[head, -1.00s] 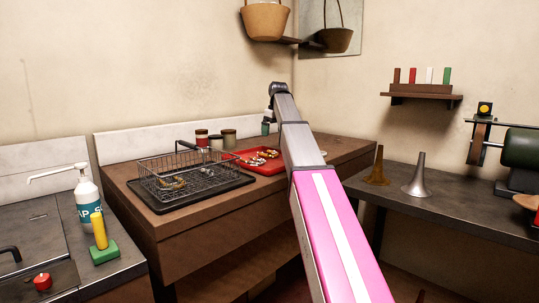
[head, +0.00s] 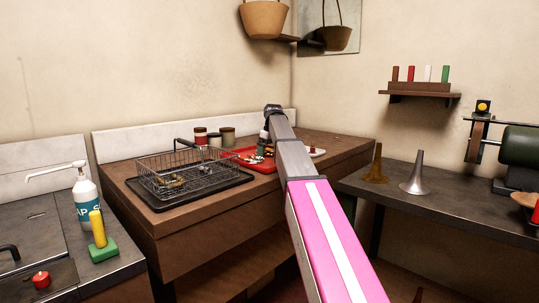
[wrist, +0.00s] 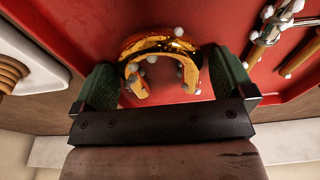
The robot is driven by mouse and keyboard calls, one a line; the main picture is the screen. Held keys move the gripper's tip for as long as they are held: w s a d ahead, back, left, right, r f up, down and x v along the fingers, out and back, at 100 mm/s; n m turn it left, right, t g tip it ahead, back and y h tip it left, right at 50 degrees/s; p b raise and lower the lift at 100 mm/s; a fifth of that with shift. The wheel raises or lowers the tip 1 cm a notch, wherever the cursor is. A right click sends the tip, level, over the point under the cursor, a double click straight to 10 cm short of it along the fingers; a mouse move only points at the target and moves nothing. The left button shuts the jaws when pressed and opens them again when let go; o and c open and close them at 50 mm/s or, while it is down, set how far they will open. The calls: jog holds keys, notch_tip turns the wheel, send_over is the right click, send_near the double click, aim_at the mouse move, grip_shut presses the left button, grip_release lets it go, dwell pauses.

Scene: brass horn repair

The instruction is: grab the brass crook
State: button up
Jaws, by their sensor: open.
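The brass crook (wrist: 158,46) is a shiny gold U-shaped tube dotted with small pale beads or drops. In the wrist view it lies on the red tray (wrist: 85,30), its curve at the top of the picture and its two ends toward my gripper (wrist: 165,82). My gripper is open, with one green-padded finger on each side of the crook. The right finger is close to it; I cannot tell whether either touches. In the head view my gripper (head: 263,145) is low over the red tray (head: 245,152), and the arm hides part of the tray.
Silvery and brass parts (wrist: 268,32) lie right of the crook. A white dish (wrist: 30,62) with a ribbed brown piece is at left. In the head view, a wire basket (head: 185,165) stands left of the tray and jars (head: 215,138) behind. Metal cones (head: 415,175) stand on the right bench.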

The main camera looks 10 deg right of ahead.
jog(key=c, duration=0.7)
jog(key=shift+r, duration=0.1)
jog(key=shift+c, duration=0.2)
